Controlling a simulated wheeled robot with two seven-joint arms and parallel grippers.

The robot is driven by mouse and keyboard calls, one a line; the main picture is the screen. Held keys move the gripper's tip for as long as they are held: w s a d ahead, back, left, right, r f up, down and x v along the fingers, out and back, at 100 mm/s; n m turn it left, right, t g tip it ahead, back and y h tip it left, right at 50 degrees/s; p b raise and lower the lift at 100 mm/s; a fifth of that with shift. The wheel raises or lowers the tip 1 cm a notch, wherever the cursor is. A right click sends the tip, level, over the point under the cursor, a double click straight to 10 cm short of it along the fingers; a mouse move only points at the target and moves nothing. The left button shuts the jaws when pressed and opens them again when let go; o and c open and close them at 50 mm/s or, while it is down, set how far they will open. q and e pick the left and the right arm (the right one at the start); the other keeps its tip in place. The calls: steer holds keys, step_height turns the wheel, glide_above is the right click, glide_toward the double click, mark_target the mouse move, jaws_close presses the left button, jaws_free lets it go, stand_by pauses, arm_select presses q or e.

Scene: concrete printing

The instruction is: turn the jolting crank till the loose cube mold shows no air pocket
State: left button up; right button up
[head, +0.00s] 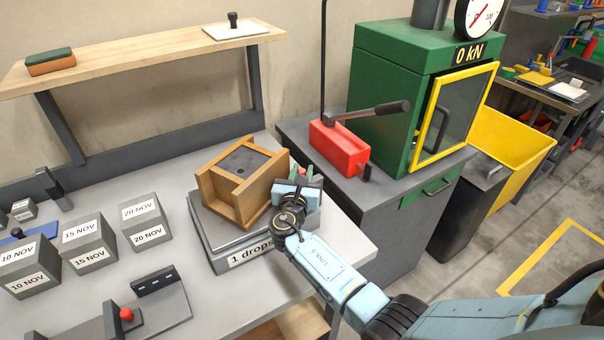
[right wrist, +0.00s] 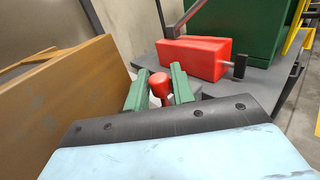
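The loose cube mold (head: 204,187), with wooden walls, sits tilted in the picture on the jolting table (head: 205,240), whose label reads "1 drops". Grey concrete (head: 247,158) fills the mold, and a small dark spot shows on its top face. My right gripper (head: 300,178) is at the right side of the mold. In the right wrist view its green fingers stand close on both sides of the red crank knob (right wrist: 160,86) and appear shut on it. The rest of the crank is mostly hidden by the gripper. My left gripper is not in view.
Labelled grey cubes (head: 88,242) stand left on the bench. A black stand with a red button (head: 126,314) is in front. A green press (head: 385,80) reading "0 kN" and a red box with a lever (head: 338,147) stand right, near my right arm.

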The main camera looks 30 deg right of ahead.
steer(key=shift+o, duration=1.3)
steer(key=v, duration=1.3)
steer(key=shift+s+a, duration=0.15)
